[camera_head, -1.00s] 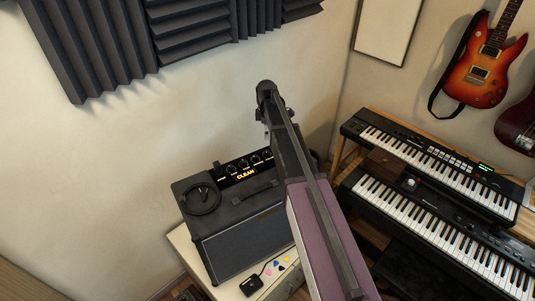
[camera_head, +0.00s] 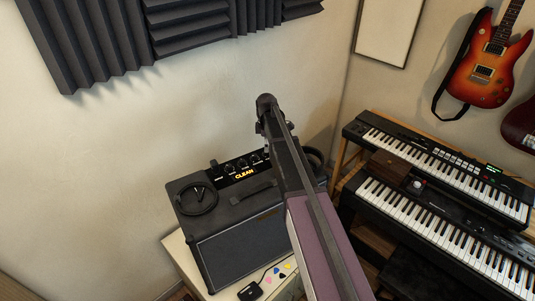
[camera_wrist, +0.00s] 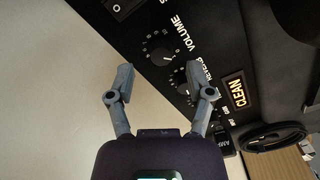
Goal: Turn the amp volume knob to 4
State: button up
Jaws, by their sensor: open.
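The amp (camera_head: 243,243) stands on a pale cabinet in the head view, its knob panel along the top rear edge beside a lit CLEAN display. In the wrist view the volume knob (camera_wrist: 159,54) is a round black dial with pale scale marks, next to the word VOLUME. Its exact setting is too small to read. My gripper (camera_wrist: 160,70) is open, its two fingers spread on either side of the space below the volume knob, with nothing between them. I cannot tell how far the tips are from the panel. In the head view my arm hides part of the panel.
A second knob (camera_wrist: 182,89) sits close to the volume knob, near the right finger. The CLEAN display (camera_wrist: 237,92) lies further right. Two keyboards (camera_head: 440,160) stand to the right. The wall is behind the amp.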

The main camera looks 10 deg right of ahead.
jog(key=shift+f+b, duration=1.05)
jog(key=shift+f, duration=0.3)
grip_shut()
jog(key=shift+d, duration=0.1)
